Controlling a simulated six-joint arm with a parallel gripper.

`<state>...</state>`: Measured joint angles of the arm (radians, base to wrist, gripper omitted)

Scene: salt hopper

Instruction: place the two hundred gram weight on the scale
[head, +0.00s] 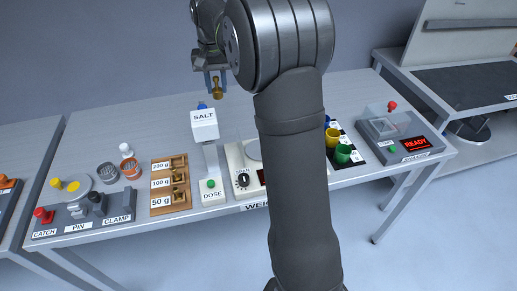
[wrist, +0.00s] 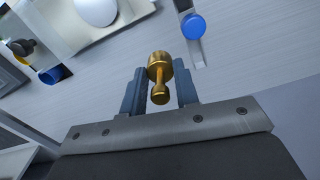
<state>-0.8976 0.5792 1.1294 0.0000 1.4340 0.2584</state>
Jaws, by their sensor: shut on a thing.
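My gripper (head: 216,84) is shut on a brass weight (head: 217,88) and holds it high above the bench, up behind the salt hopper. In the wrist view the brass weight (wrist: 158,72) sits between the two dark fingers of my gripper (wrist: 160,88). The weighing scale (head: 234,158) stands right of the hopper; its round pale pan (head: 252,149) is partly hidden by my arm. In the wrist view the pan (wrist: 96,10) shows at the upper left, apart from the weight, with nothing seen on it. The weight's own marking cannot be read.
The salt hopper (head: 204,130) stands left of the scale; its blue cap (wrist: 193,27) is close to the weight in the wrist view. A wooden weight rack (head: 157,203) is left of it.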

